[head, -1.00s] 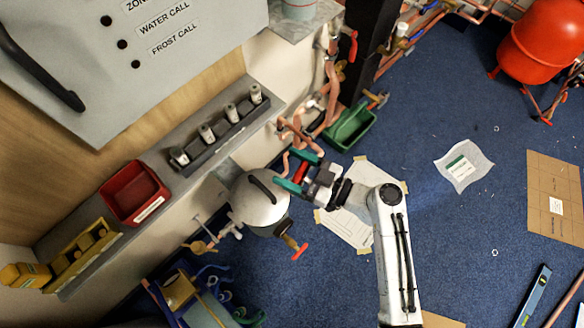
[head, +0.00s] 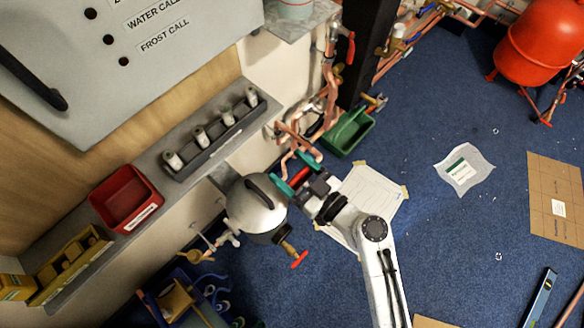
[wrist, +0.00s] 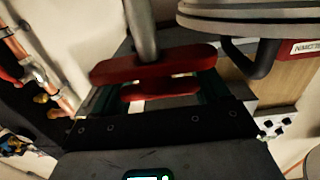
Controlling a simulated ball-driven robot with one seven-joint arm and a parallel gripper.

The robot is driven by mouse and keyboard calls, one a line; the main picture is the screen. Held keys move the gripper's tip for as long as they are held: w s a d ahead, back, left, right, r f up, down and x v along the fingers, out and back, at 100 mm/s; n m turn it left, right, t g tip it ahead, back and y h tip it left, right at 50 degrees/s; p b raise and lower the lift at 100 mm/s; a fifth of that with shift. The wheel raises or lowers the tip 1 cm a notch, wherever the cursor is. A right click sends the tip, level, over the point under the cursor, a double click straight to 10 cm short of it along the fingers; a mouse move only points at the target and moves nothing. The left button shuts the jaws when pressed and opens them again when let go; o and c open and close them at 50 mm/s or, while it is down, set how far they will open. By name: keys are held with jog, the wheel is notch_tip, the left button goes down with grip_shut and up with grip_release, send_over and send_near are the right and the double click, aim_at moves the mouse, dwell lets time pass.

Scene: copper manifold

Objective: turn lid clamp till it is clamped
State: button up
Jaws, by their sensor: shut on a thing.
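The silver pot (head: 254,208) has a domed lid with a black handle and stands beside the wall shelf. The lid clamp shows as a red crossbar (head: 299,177) at the pot's upper right edge. My gripper (head: 295,174) has its teal fingers closed on this bar. In the wrist view the red bar (wrist: 150,65) sits on a grey rod (wrist: 140,25) between my dark green fingers. A second red strip shows just below it; I cannot tell if it is a separate part. The clamp's seat is hidden.
A valve with a red handle (head: 299,260) sticks out below the pot. Copper pipes (head: 300,140) run close above my gripper. A shelf with a red tray (head: 125,198) lies left. A green bin (head: 348,133) and paper sheet (head: 385,195) are on the blue floor, mostly clear to the right.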

jog(key=o, duration=1)
jog(key=shift+c, duration=0.2)
jog(key=b+v, duration=0.2)
jog(key=v, duration=0.9)
jog(key=shift+r, duration=0.1)
